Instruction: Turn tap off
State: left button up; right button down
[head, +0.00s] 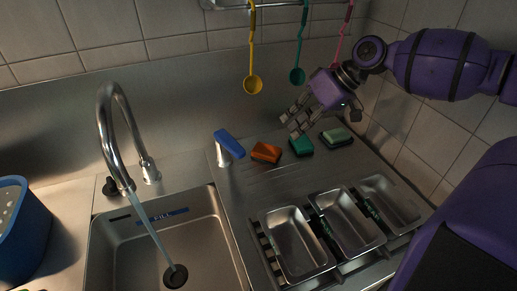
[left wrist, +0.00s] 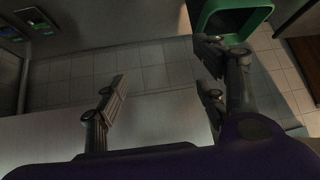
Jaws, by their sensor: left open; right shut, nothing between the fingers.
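The curved metal tap (head: 108,120) stands behind the sink (head: 135,255) at the left of the head view. A stream of water (head: 152,232) runs from its spout to the drain. My right gripper (head: 291,122) is shut and empty, above the sponges, well right of the tap. My left gripper (left wrist: 160,95) shows only in the left wrist view, open and empty; the tap does not show there.
A blue block on a pale post (head: 229,144) stands right of the tap. Orange (head: 266,152) and green (head: 335,137) sponges lie behind metal trays (head: 292,245). Ladles (head: 253,84) hang above. A blue bin (head: 22,225) stands left. A green container (left wrist: 238,18) is near my left gripper.

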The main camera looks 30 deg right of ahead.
jog(key=b+x, duration=0.2)
jog(key=x, duration=0.1)
jog(key=b+x, duration=0.2)
jog(key=x, duration=0.2)
jog(key=b+x, duration=0.2)
jog(key=x, duration=0.1)
jog(key=shift+s+a+f+b, duration=0.25)
jog(key=shift+a+b, duration=0.05)
jog(key=shift+b, duration=0.1)
pick_arm(q)
notch_tip(320, 180, down, 8)
jog(key=s+g+b, duration=0.1)
jog(key=s, duration=0.1)
jog(key=shift+s+f, duration=0.15)
jog(key=shift+s, duration=0.15)
pick_arm(e)
jog(key=a, duration=0.4)
jog(key=shift+s+r, duration=0.1)
jog(key=shift+r, duration=0.3)
pick_arm(q)
jog(key=shift+s+d, duration=0.1)
